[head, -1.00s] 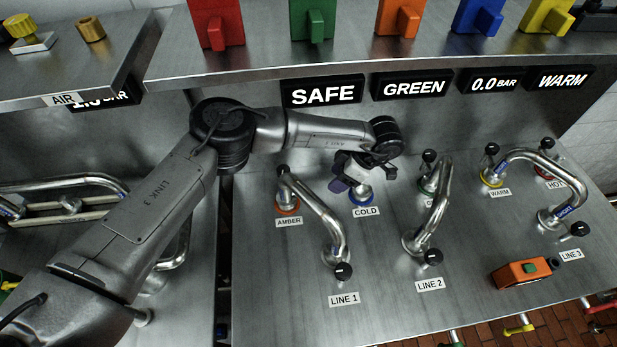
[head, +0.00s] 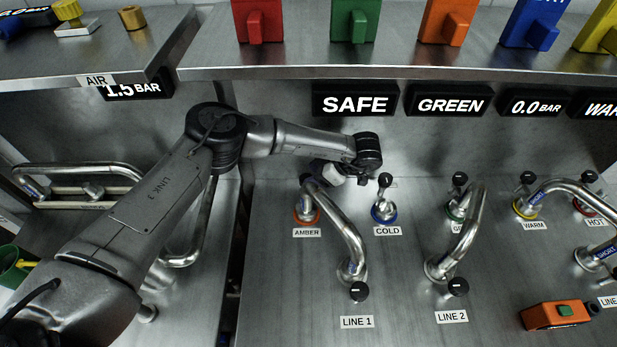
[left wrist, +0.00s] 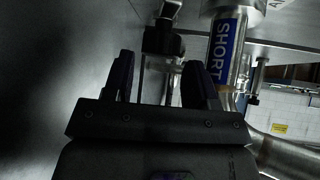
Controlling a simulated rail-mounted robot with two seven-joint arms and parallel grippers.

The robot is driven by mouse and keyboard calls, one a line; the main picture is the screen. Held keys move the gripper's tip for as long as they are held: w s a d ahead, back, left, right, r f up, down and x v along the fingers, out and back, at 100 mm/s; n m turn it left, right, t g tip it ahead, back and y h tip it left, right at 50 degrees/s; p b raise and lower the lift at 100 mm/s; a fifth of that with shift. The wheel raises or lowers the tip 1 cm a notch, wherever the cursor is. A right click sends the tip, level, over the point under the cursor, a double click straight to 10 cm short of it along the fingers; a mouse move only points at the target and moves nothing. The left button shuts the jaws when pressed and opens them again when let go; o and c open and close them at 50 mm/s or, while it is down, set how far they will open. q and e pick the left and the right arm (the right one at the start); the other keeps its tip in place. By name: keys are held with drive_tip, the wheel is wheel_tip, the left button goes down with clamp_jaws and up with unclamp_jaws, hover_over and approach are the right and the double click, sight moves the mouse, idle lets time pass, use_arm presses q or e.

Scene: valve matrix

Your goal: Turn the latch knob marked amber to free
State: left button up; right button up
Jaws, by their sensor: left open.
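The amber latch knob is a small black knob (head: 306,180) on a metal stem with an orange ring (head: 306,216), above the AMBER label (head: 306,232). The upper end of a bent steel pipe (head: 347,238) partly covers it. My left gripper (head: 318,170) is just right of the knob's top in the head view, small and dark there. In the left wrist view its two dark fingers (left wrist: 160,82) are apart, with no object clamped. A black knob (left wrist: 163,38) shows beyond and between the fingertips; contact cannot be told. My right gripper is out of view.
The blue-ringed COLD knob (head: 384,208) stands close to the right of my gripper. In the left wrist view a pipe marked SHORT (left wrist: 225,45) runs beside the right finger. A shelf (head: 420,68) with coloured valves overhangs behind. An orange box (head: 560,316) lies at the front right.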

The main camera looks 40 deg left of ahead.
use_arm(q)
drive_tip(key=shift+x, duration=1.25)
drive_tip(key=shift+c, duration=0.2)
